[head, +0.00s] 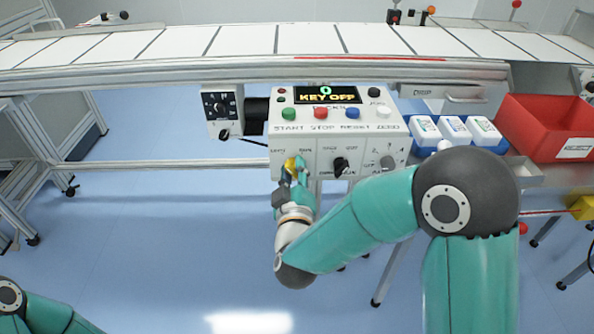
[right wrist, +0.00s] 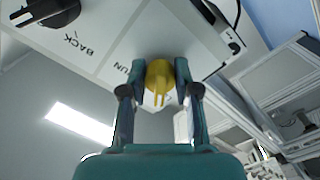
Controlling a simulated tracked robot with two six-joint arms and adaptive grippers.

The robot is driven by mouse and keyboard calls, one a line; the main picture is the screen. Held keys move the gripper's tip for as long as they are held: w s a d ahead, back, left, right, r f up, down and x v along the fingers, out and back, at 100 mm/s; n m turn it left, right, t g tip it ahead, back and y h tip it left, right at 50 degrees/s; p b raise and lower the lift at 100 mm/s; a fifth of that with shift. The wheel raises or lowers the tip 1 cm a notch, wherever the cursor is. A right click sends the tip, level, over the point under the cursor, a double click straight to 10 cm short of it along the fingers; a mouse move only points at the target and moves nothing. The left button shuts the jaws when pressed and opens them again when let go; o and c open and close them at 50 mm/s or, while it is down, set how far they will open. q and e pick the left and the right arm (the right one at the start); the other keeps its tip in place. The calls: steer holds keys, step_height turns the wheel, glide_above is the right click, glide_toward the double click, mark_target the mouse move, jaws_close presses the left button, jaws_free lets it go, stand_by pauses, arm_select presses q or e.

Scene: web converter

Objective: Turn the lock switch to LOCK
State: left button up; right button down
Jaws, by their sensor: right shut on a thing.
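The control box (head: 318,150) hangs below the conveyor. A yellow switch knob (head: 291,162) sits at the left of its sloped front and is taken here as the lock switch. My right gripper (head: 294,172) is shut on this knob from the front. In the right wrist view the yellow knob (right wrist: 159,80) stands between the two fingers of my right gripper (right wrist: 160,88), beside a printed line and a label that reads like RUN. The LOCK label cannot be read. My left gripper is out of view; only a piece of my left arm shows at bottom left.
A black knob (head: 340,165) and a grey knob (head: 387,162) sit right of the yellow one. Coloured buttons line the box top. The display (head: 327,95) reads KEY OFF. White bottles (head: 455,130) and a red bin (head: 548,130) stand at the right.

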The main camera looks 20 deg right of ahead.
steer(key=shift+s+f, duration=0.1)
steer(key=shift+f, duration=0.2)
steer(key=c, duration=0.9)
jaws_free()
steer(key=shift+c, duration=0.2)
steer(key=shift+o, duration=0.3)
steer(key=shift+r, duration=0.15)
steer(key=v, duration=0.7)
steer(key=shift+s, duration=0.2)
